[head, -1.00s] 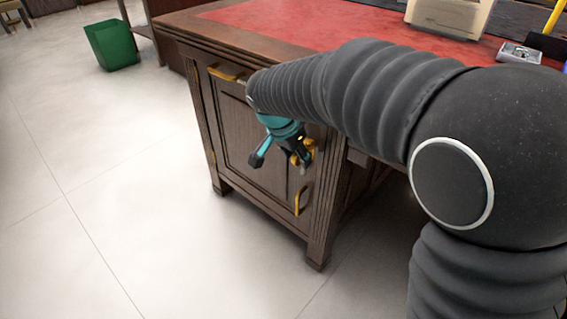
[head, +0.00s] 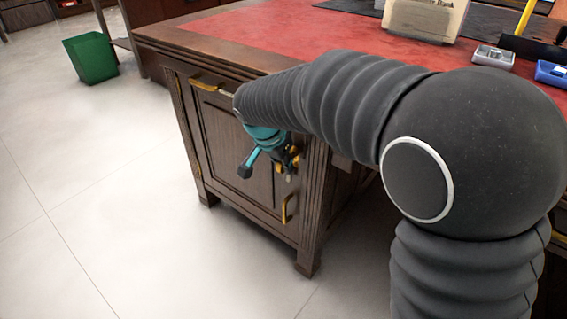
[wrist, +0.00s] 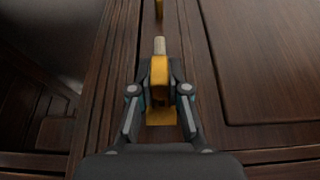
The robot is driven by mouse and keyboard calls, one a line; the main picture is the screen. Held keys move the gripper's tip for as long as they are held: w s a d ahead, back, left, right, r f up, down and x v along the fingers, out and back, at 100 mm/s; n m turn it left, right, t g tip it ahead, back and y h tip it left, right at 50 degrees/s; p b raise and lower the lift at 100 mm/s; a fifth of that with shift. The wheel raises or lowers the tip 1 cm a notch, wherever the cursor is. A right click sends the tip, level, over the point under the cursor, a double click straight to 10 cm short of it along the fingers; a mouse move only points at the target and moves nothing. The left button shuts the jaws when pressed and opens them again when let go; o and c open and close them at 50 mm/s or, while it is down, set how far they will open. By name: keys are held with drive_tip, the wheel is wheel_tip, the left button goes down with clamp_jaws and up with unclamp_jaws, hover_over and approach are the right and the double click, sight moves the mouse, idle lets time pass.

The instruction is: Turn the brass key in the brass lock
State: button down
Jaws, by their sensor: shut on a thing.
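My gripper (wrist: 159,88) is shut on the brass key (wrist: 158,72), with one dark finger on each side of it in the wrist view. A pale metal pin (wrist: 160,46) shows just beyond the key. A brass piece (wrist: 160,117), seemingly part of the brass lock, shows between the fingers, partly covered. In the head view my gripper (head: 286,160) is at the front of the wooden cabinet door (head: 232,150), near its right edge. Brass (head: 295,161) shows beside the fingers there. How far the key is turned I cannot tell.
A brass handle (head: 287,208) is on the door below my gripper, and another (head: 206,84) is at the upper left. The desk has a red leather top (head: 300,40). A green bin (head: 90,58) stands on the open pale floor at the left.

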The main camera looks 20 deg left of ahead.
drive_tip(key=shift+f+t+y+b, duration=0.1)
drive_tip(key=shift+t+y+b, duration=0.55)
drive_tip(key=shift+b, duration=1.65)
drive_tip(key=shift+m+y, duration=0.3)
drive_tip(key=shift+y, duration=0.45)
drive_tip(key=shift+m+t+y, duration=0.3)
drive_tip(key=shift+t+y, duration=0.05)
drive_tip(key=shift+y, duration=0.45)
drive_tip(key=shift+t+y, duration=0.3)
drive_tip(key=shift+y, duration=0.1)
drive_tip(key=shift+a+m+t+y, duration=0.1)
drive_tip(key=shift+m+t+y, duration=0.25)
drive_tip(key=shift+y, duration=0.65)
drive_tip(key=shift+t, duration=0.25)
